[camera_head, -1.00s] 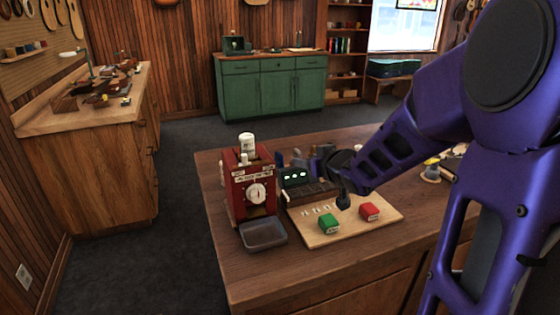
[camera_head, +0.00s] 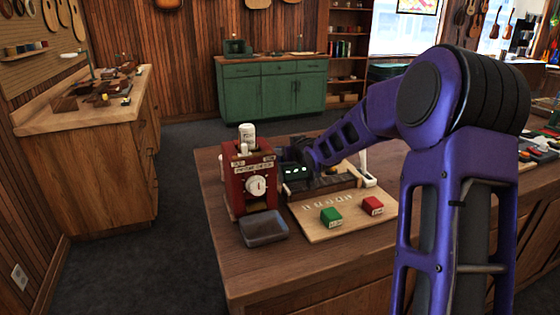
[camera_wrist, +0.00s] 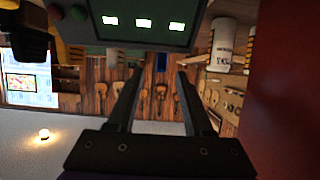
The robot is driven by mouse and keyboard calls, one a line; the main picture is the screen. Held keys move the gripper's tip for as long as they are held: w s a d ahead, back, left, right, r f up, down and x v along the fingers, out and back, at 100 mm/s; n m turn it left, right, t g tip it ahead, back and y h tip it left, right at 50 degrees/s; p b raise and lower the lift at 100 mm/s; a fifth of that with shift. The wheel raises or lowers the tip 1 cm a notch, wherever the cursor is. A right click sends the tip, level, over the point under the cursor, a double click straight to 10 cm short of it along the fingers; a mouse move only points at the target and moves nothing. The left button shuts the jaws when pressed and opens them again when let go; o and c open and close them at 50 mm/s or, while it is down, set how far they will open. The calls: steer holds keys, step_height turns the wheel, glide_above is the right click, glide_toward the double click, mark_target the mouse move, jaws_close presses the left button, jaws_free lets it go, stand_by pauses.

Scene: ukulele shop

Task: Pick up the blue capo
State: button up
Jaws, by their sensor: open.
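I cannot make out the blue capo for certain in either view. In the wrist view a small dark-blue patch (camera_wrist: 161,62) shows between the fingertips, just beyond the edge of the dark device; it is too small to identify. My gripper (camera_wrist: 160,72) is open, with two dark fingers apart and nothing seen held. The same device fills the top of the wrist view (camera_wrist: 140,28).
A red machine with a white dial (camera_head: 251,190) stands left of the device, close to my gripper. A grey tray (camera_head: 263,228) lies in front of it. The tabletop's front left is clear.

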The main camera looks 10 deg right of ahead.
steer(key=shift+x, duration=1.45)
jaws_close()
